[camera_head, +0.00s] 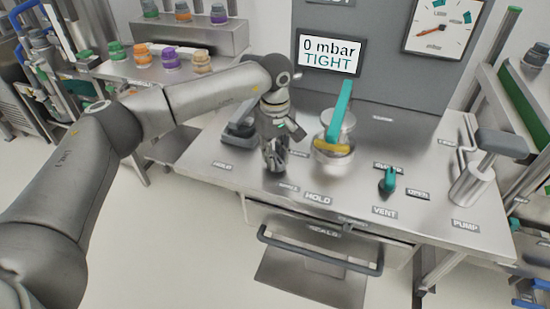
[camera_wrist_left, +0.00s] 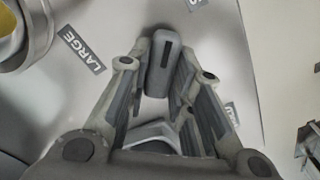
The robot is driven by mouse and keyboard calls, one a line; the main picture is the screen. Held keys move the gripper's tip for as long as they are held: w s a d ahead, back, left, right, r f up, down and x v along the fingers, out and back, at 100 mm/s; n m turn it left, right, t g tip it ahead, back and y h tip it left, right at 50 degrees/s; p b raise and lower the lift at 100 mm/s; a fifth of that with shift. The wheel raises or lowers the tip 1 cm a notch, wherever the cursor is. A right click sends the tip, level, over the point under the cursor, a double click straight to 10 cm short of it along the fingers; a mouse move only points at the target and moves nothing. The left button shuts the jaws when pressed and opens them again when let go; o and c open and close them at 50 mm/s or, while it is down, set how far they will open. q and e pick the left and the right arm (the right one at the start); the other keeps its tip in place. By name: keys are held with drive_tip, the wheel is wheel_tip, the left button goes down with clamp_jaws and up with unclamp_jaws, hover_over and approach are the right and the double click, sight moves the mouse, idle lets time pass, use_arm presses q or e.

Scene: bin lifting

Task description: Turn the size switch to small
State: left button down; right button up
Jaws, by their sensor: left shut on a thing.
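The size switch (camera_wrist_left: 163,66) is a grey bar-shaped knob with a black slot. In the left wrist view it stands between the fingers of my left gripper (camera_wrist_left: 166,72), pointing up the picture with a slight lean right. A LARGE label (camera_wrist_left: 82,48) lies to its left. A cut-off label (camera_wrist_left: 196,3) is at the top edge, and another is mostly hidden by the right finger. In the head view my left gripper (camera_head: 274,160) points down at the bench top, is shut on the switch and hides it. My right gripper is not in view.
Right of my gripper stands a round metal chamber (camera_head: 334,160) with a yellow part and teal lever (camera_head: 340,105). The teal vent knob (camera_head: 388,180) and pump handle (camera_head: 480,165) are further right. A display (camera_head: 330,53) reads 0 mbar TIGHT. A drawer handle (camera_head: 320,252) projects in front.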

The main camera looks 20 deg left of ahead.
use_arm(q)
drive_tip(key=shift+r+m, duration=0.1)
drive_tip(key=shift+m, duration=0.4)
drive_tip(key=c, duration=1.3)
unclamp_jaws()
wheel_tip(320, 180, up, 12)
drive_tip(key=shift+f, duration=0.1)
